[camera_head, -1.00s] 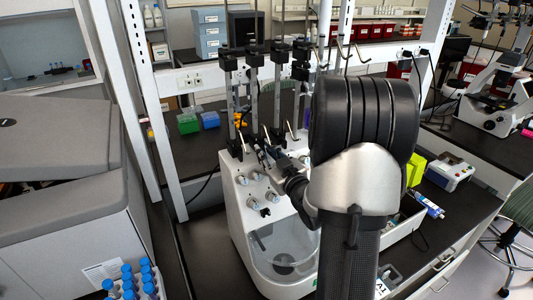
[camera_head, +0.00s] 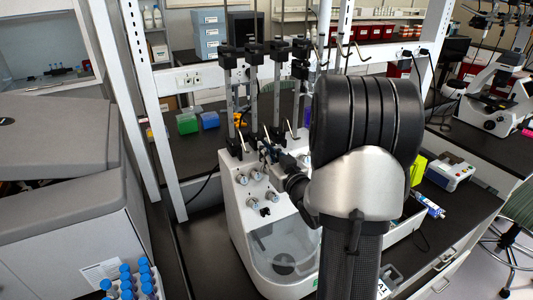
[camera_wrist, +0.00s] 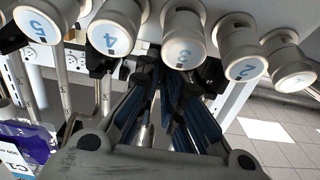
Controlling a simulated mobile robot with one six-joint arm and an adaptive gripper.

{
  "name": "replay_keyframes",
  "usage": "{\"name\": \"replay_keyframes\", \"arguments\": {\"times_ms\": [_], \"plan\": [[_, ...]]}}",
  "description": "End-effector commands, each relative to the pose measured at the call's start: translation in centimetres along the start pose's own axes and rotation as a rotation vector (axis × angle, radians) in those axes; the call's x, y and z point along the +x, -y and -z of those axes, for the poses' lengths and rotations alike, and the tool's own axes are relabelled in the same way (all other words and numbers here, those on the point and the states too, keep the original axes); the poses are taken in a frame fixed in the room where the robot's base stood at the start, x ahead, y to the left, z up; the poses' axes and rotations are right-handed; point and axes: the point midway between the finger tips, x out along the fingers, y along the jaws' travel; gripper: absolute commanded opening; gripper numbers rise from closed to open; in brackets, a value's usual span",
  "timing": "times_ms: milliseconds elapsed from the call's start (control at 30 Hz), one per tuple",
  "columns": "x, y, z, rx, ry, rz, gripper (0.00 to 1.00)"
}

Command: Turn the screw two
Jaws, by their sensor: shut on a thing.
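White cylindrical knobs with blue number labels line the top of the wrist view; the knob marked 2 (camera_wrist: 240,52) is right of the knob marked 3 (camera_wrist: 183,42). My gripper (camera_wrist: 168,88) reaches below and behind this row, its blue-padded fingers closed on a small dark screw part. The fingers hide most of that part, and I cannot read a number on it. In the head view my gripper (camera_head: 268,152) is at the base of the upright rods on the white cell processor (camera_head: 239,222), partly hidden by my arm.
Upright metal rods with black clamps (camera_head: 254,50) stand close around my gripper. Blue-capped tubes (camera_head: 127,283) are at the lower left. A grey machine (camera_head: 70,200) fills the left side. A yellow-green box (camera_head: 416,168) stands right of my arm.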

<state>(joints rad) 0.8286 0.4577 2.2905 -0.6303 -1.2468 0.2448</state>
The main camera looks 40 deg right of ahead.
Motion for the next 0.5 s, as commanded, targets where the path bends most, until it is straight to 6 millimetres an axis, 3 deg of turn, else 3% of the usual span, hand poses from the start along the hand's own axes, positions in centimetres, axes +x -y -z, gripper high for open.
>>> {"name": "replay_keyframes", "arguments": {"times_ms": [133,167,200,500], "plan": [[0.01,0.0,0.05,-0.001,-0.001,0.0,0.0],[0.01,0.0,0.05,-0.001,-0.001,0.0,0.09],[0.01,0.0,0.06,-0.001,-0.001,0.0,0.12],[0.01,-0.01,0.04,-0.002,-0.001,0.0,0.28]]}}
